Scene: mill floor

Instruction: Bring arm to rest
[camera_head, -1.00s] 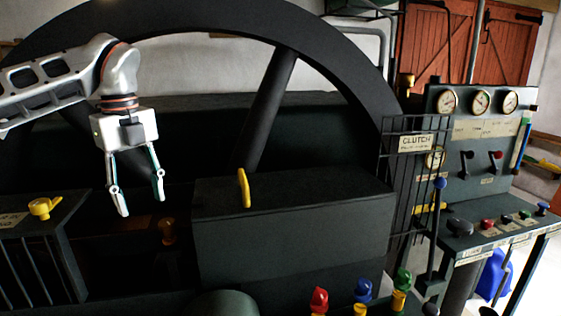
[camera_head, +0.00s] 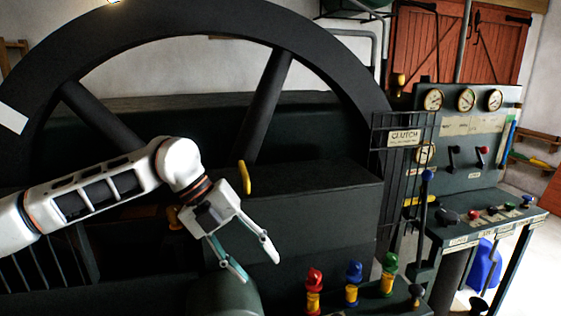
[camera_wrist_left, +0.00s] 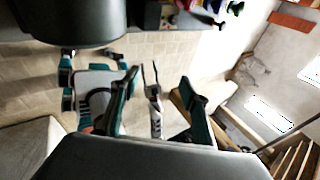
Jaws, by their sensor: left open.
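My left arm comes in from the left in the head view. Its gripper (camera_head: 260,270) is open and empty, with the two fingers spread and pointing down to the right. It hangs in front of the dark machine housing (camera_head: 315,215), above and beside a rounded dark green part (camera_head: 228,297). In the left wrist view the open fingers (camera_wrist_left: 160,98) have nothing between them, and a tiled floor (camera_wrist_left: 150,50) shows beyond. My right gripper does not show in the head view.
A large flywheel (camera_head: 330,50) stands behind. A yellow handle (camera_head: 244,177) is on the housing. Red (camera_head: 314,290), blue (camera_head: 353,283) and green (camera_head: 389,274) topped parts stand at the front. A clutch cage (camera_head: 400,175) and a gauge panel (camera_head: 465,140) are on the right.

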